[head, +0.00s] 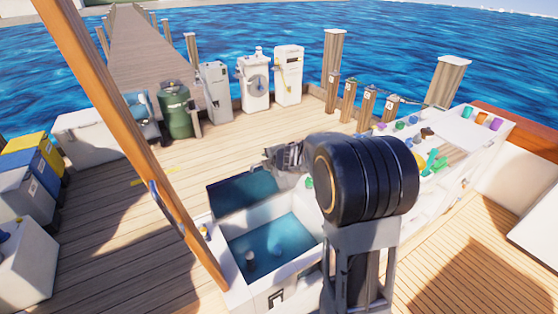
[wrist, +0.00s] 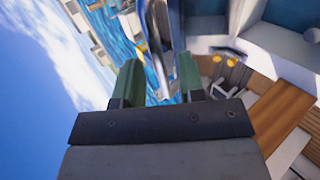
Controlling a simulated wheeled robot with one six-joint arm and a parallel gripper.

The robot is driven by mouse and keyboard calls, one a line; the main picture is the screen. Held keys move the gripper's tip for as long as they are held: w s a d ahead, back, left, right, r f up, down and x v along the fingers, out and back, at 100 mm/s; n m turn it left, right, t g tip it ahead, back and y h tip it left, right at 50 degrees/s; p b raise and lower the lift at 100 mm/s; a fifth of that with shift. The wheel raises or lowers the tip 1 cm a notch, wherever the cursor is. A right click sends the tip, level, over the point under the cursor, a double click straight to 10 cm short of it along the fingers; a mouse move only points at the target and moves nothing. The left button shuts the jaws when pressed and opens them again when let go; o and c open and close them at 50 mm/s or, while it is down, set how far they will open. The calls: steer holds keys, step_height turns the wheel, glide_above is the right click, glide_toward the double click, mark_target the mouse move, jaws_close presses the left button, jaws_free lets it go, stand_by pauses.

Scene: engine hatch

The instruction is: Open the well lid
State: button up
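The well (head: 233,272) is a white box with a blue inside, left of my arm in the head view. Its inside is uncovered. A dark teal panel, seemingly the underside of the well lid (head: 243,190), stands raised at the far side of the well. My gripper (head: 284,156) is by the lid's upper right corner, partly hidden by my black arm joint. In the wrist view my gripper (wrist: 160,80) has its two green fingers apart. A grey-blue edge with a ring-like metal part (wrist: 157,35) shows beyond and between them. I cannot tell whether they touch it.
A wooden post (head: 135,140) slants up left of the well. A white counter (head: 455,130) with coloured items is on the right.

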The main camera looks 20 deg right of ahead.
steer(key=v, duration=1.2)
steer(key=shift+d+f, duration=0.1)
steer(key=s+d+f+m+g+h+b, duration=0.1)
steer(key=s+d+f+m+g+h, duration=0.15)
steer(key=s+d+m+h, duration=0.9)
steer(key=s+a+f+m+g+y+b, duration=0.1)
steer(key=s+a+m+y, duration=0.3)
steer(key=a, duration=0.5)
steer(key=s+a+f+m+g+y+b, duration=0.2)
steer(key=s+a+m+y, duration=0.1)
steer(key=a, duration=0.6)
steer(key=shift+s+m+y, duration=0.4)
steer(key=shift+m+y, duration=0.45)
steer(key=shift+y, duration=0.4)
